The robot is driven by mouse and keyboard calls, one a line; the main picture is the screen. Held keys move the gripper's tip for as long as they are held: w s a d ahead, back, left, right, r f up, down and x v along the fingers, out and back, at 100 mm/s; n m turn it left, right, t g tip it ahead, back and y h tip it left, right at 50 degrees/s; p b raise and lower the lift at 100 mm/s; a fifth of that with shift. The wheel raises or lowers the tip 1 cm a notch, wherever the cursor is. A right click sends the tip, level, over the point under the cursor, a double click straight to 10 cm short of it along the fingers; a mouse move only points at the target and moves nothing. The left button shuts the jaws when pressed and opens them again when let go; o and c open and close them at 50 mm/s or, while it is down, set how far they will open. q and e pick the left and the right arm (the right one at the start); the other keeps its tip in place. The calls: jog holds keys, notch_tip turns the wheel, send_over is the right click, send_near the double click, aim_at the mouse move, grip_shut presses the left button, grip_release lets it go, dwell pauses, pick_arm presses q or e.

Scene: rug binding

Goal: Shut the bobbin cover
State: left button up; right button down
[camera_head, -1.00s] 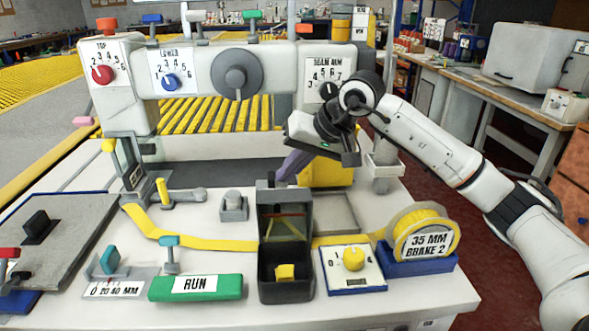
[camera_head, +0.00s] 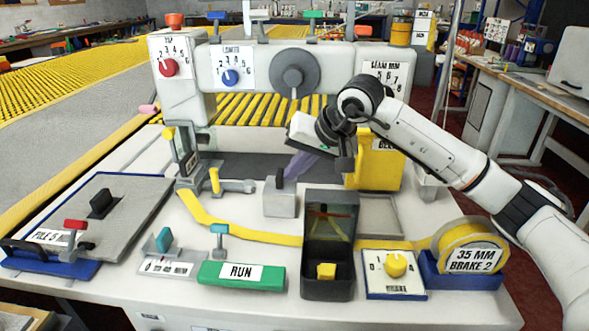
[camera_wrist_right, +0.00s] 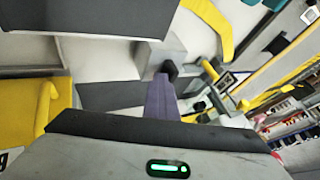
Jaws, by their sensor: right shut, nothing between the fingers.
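The bobbin cover (camera_head: 280,203) appears to be the grey box with an upright black knob on the machine bed, behind the black bin. It sits where a round grey piece on a base showed earlier, and nothing round shows there now. Its grey side also shows in the right wrist view (camera_wrist_right: 158,55), with the black knob close to my fingertips. My right gripper (camera_head: 289,174) has purple fingers, shut and empty, just right of the knob; I cannot tell whether they touch it. It also shows in the wrist view (camera_wrist_right: 162,80). My left gripper is out of view.
The black bin (camera_head: 328,285) stands in front of the cover, with yellow tape (camera_head: 225,228) running past. A yellow box (camera_head: 375,170) stands behind right, close to my right wrist. A tape roll (camera_head: 468,248), yellow dial (camera_head: 396,265) and green RUN bar (camera_head: 240,274) line the front.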

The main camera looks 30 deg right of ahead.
jog(key=shift+w+a, duration=0.1)
jog(key=shift+a, duration=0.05)
jog(key=shift+d, duration=0.25)
jog(key=s+d+r, duration=0.4)
jog(key=s+r, duration=0.4)
jog(key=shift+s+d, duration=0.2)
jog(key=shift+d, duration=0.1)
